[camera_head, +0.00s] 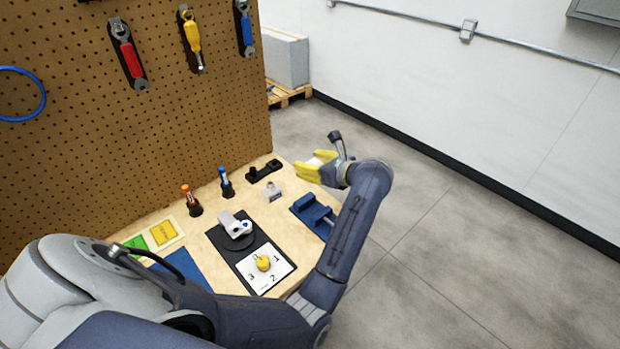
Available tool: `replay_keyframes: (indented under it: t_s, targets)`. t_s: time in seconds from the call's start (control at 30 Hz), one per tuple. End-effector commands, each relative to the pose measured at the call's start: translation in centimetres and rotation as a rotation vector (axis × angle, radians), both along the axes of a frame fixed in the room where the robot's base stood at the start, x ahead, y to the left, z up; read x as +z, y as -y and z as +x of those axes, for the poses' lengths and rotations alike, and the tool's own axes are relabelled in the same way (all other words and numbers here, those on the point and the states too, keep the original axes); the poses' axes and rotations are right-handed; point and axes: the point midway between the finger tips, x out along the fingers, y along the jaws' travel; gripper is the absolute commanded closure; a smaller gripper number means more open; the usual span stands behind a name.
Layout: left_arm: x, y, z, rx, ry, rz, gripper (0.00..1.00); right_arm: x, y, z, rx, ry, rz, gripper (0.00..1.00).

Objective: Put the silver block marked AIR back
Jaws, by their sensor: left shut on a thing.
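My left gripper (312,168) has yellow fingers and is raised near the far right corner of the bench. My right gripper is not in view.
The wooden bench (215,215) holds a blue fixture (312,213), a black holder (264,171), orange (191,200) and blue (226,182) upright tools, and a black plate with a grey clamp (237,225) and yellow dial (264,263). A pegboard (180,110) stands behind.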

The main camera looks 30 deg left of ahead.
Motion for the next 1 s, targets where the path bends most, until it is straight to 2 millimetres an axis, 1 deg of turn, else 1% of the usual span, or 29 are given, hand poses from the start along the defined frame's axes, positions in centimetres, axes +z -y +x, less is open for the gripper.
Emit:
replay_keyframes:
  t_s: [0.03, 0.1, 0.33, 0.47, 0.57, 0.7, 0.87, 0.9, 1.0]
  targets:
    - [0.9, 0.0, 0.0, 0.001, 0.004, -0.001, 0.90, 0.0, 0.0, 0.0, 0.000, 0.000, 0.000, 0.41]
    - [1.7, 0.0, 0.0, 0.001, 0.003, 0.000, 0.90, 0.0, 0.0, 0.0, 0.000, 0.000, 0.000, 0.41]
    - [4.2, 0.0, 0.4, 0.001, 0.004, 0.000, 0.90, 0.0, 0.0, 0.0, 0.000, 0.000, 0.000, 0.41]
    - [6.5, -0.9, 1.1, 0.013, 0.006, 0.000, 0.90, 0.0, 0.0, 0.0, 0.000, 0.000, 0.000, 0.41]
    - [8.1, -2.5, 2.5, 0.038, 0.003, 0.001, 0.90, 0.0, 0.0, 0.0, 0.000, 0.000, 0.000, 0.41]
    - [9.1, -6.0, 5.2, 0.107, -0.002, 0.002, 0.90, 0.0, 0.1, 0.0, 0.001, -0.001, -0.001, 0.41]
    - [8.7, -9.4, 7.4, 0.197, -0.004, 0.002, 0.90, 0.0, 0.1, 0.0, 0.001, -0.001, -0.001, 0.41]
    - [8.5, -10.2, 7.8, 0.220, -0.005, 0.002, 0.90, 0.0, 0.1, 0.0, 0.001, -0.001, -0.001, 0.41]
    - [7.5, -11.7, 8.6, 0.267, -0.005, 0.001, 0.90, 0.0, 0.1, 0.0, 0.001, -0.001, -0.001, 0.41]
